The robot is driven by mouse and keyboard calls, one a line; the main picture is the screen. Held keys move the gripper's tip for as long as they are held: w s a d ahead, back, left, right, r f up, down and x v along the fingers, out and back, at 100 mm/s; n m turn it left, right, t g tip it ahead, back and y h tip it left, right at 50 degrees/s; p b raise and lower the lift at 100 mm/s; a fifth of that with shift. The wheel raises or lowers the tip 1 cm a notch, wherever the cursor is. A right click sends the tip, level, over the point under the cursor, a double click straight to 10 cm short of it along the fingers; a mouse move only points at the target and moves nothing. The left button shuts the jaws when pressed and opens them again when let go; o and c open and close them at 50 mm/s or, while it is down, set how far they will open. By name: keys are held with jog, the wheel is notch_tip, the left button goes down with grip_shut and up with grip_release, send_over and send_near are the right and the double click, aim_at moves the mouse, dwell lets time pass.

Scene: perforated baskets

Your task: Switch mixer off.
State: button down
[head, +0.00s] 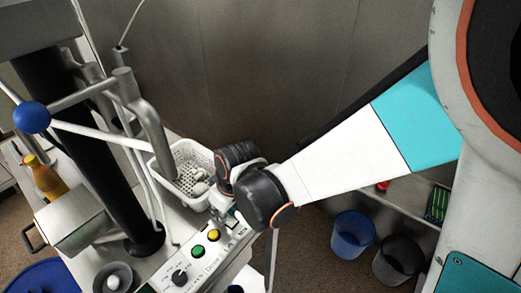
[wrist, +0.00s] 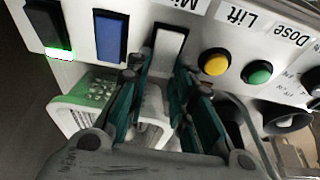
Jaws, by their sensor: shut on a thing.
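The white mixer switch (wrist: 168,42) is on the control panel (wrist: 222,28), under a label that starts "Mi" in the wrist view. My gripper (wrist: 160,72) has its teal fingers on either side of the switch's lower end, shut on it. The exact contact is partly hidden by the fingertips. In the head view my wrist covers the switch and most of the gripper, at the far right end of the panel (head: 163,270).
A blue switch (wrist: 110,36) and a green-lit black switch (wrist: 46,28) are left of the mixer switch. A yellow button (wrist: 214,62) and green button (wrist: 257,72) are right. A white perforated basket (head: 163,162) stands behind; blue (head: 352,236) and dark (head: 397,262) bins stand below.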

jog(key=shift+s, duration=0.1)
jog(key=c, duration=1.4)
grip_release()
